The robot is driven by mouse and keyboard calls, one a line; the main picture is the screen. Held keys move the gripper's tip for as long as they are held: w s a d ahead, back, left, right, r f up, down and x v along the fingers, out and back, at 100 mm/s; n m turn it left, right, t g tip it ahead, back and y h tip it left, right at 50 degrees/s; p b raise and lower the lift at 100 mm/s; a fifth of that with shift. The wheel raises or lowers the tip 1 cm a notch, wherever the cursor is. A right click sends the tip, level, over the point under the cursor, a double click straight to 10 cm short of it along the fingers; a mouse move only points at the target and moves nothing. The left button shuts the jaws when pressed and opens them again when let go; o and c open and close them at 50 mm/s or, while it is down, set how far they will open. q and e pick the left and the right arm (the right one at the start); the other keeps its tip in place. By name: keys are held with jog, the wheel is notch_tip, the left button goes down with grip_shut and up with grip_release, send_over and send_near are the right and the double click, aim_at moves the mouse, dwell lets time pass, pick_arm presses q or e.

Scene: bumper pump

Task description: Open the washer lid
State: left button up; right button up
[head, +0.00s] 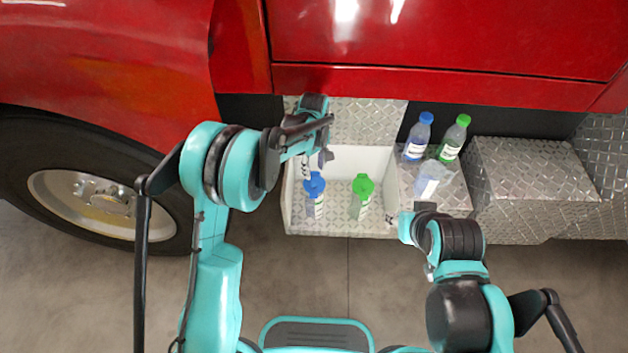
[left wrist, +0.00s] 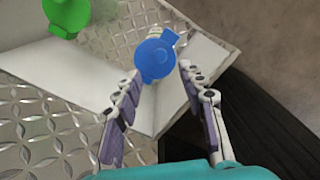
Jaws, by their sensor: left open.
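A blue lid (head: 315,184) tops a container with a white label in the open white-walled box. In the left wrist view the blue lid (left wrist: 155,59) is round with a side tab. A green lid (head: 362,185) is to its right; in the left wrist view the green lid (left wrist: 66,10) is at the upper left. The task does not say which is the washer's. My left gripper (left wrist: 160,76) is open, with the blue lid just beyond and between its fingertips; contact cannot be told. In the head view my left gripper (head: 318,153) is partly hidden. My right gripper (head: 418,213) is near the box's right side, fingers unclear.
The box (head: 297,220) has a diamond-plate floor. On the step to its right stand a blue-capped bottle (head: 418,138), a green-capped bottle (head: 453,140) and a clear bottle (head: 430,180). The red truck body (head: 430,40) is behind; a large wheel (head: 90,195) is at left.

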aim_at(314, 184)
pick_arm(q)
notch_tip(314, 184, down, 8)
jog(key=b, duration=0.2)
jog(key=shift+r+b, duration=0.25)
jog(key=shift+b, duration=0.1)
jog(key=shift+c, duration=0.4)
grip_shut()
